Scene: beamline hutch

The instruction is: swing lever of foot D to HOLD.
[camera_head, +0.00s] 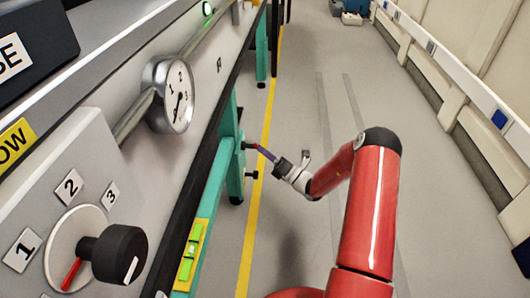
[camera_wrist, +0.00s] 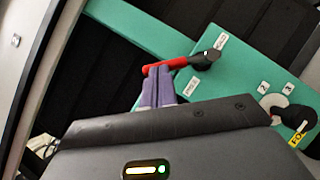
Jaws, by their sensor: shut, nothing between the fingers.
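In the wrist view a lever with a red handle (camera_wrist: 165,67) and a black pivot end (camera_wrist: 206,58) is mounted on a teal beam. The handle points left from the pivot. Two small white labels are near it: one below the handle (camera_wrist: 192,86), perhaps FREE, and one beyond the pivot (camera_wrist: 221,41), too small to read surely. My gripper (camera_wrist: 155,72) is shut and empty, its purple fingertips at the red handle, touching or very close. In the head view my gripper (camera_head: 262,151) is beside the teal leg (camera_head: 230,150). No letter D is legible.
In the wrist view a black knob (camera_wrist: 292,116) on a pale dial is right of the lever. In the head view a gauge (camera_head: 178,95), a large black knob (camera_head: 118,253) and a green level (camera_head: 190,255) are left. Open floor (camera_head: 310,100) lies right of the yellow line.

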